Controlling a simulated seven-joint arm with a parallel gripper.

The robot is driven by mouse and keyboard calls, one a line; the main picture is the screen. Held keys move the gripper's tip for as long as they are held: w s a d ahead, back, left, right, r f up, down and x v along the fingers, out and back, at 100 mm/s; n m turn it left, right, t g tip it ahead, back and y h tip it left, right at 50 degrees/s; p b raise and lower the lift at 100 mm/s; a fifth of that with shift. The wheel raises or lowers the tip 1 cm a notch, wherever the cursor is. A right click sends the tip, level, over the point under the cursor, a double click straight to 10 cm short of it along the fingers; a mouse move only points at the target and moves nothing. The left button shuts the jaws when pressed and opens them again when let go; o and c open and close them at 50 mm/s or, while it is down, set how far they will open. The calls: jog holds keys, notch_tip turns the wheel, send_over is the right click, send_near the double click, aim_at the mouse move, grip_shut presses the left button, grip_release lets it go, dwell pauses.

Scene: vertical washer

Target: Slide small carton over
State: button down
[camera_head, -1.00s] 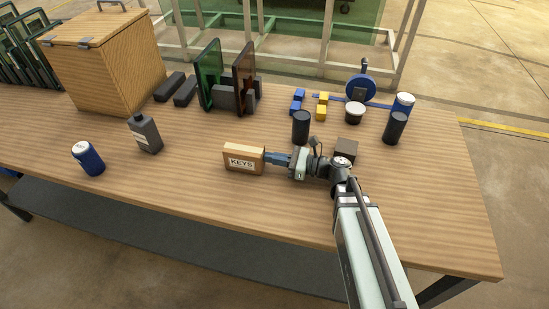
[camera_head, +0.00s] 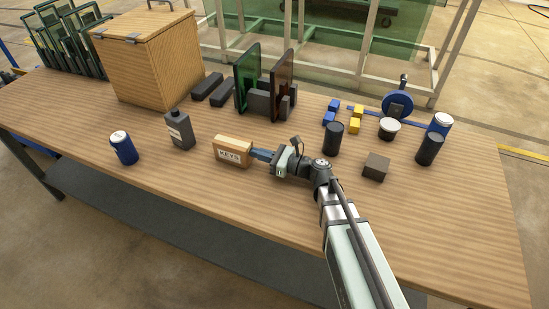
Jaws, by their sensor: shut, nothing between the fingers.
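The small carton (camera_head: 233,151) is a brown box with a white label reading KEYS. It stands on the wooden table (camera_head: 300,235), left of my gripper and right of the dark grey bottle. My gripper (camera_head: 256,154) is shut and empty, low over the table and pointing left.
A dark grey bottle (camera_head: 180,130) and a blue can (camera_head: 124,147) stand left of the carton, with a bare gap before the bottle. A wooden chest (camera_head: 147,58) and upright panels (camera_head: 247,80) stand behind. A dark block (camera_head: 376,167) and a black cylinder (camera_head: 333,139) are right.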

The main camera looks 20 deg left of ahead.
aim_at(243, 149)
jog(key=a, duration=0.6)
jog(key=shift+d, duration=0.15)
jog(key=d, duration=1.3)
jog(key=shift+d, duration=0.45)
